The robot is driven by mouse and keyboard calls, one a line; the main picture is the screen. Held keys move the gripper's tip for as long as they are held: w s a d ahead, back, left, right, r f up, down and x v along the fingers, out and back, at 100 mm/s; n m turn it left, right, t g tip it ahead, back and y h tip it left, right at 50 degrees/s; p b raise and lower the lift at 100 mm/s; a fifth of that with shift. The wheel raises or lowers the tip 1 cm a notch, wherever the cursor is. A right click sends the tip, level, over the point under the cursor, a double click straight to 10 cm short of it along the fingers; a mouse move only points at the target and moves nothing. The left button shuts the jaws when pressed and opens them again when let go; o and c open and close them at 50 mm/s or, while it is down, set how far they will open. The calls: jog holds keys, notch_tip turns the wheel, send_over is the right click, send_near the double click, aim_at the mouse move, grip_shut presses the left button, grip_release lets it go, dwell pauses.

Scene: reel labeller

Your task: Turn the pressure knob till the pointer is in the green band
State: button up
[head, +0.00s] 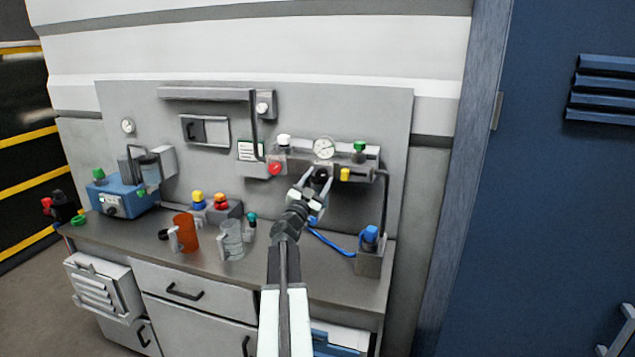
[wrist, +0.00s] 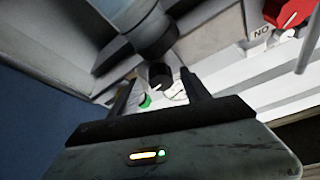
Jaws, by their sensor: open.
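The pressure gauge (head: 323,147) is a round white dial on the grey unit on the back panel. Its pointer and green band are too small to read. A black knob (head: 321,174), which I take for the pressure knob, sits just below the gauge. My gripper (head: 318,180) is open, with its fingers on either side of the knob. In the wrist view the black knob (wrist: 158,75) shows between the two dark fingers. I cannot tell whether the fingers touch it.
A green cap (head: 359,146) is above right. An orange mug (head: 185,232) and a clear jug (head: 232,240) stand on the bench at left.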

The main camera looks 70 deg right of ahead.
jog(key=b+v, duration=0.2)
jog(key=v, duration=0.5)
jog(key=shift+a, duration=0.3)
jog(key=shift+f, duration=0.1)
